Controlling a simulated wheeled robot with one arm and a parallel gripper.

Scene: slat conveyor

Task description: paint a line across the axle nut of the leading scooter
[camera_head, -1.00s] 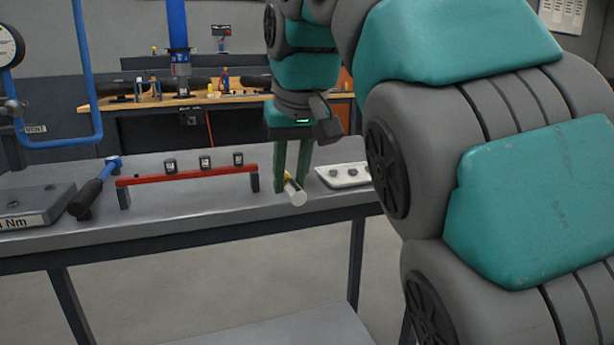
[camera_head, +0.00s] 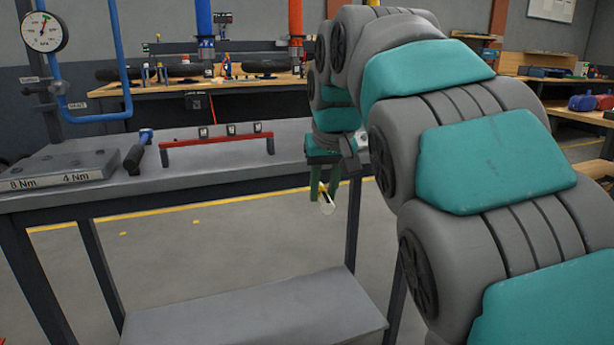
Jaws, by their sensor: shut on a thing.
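My gripper (camera_head: 323,194), with green fingers, points down at the front right edge of the steel bench. It is shut on a small marker (camera_head: 327,208) with a white end and a bit of yellow. The marker is tilted, its white end toward me and lower. It hangs clear of the bench, with floor behind it. I see no scooter, axle nut or conveyor in this view.
The steel bench (camera_head: 80,196) holds a red rack (camera_head: 215,139) with several dark pieces, a blue-and-black tool (camera_head: 138,153) and a grey torque block (camera_head: 58,168). A lower shelf (camera_head: 255,310) juts out below. A wooden workbench (camera_head: 180,88) stands behind.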

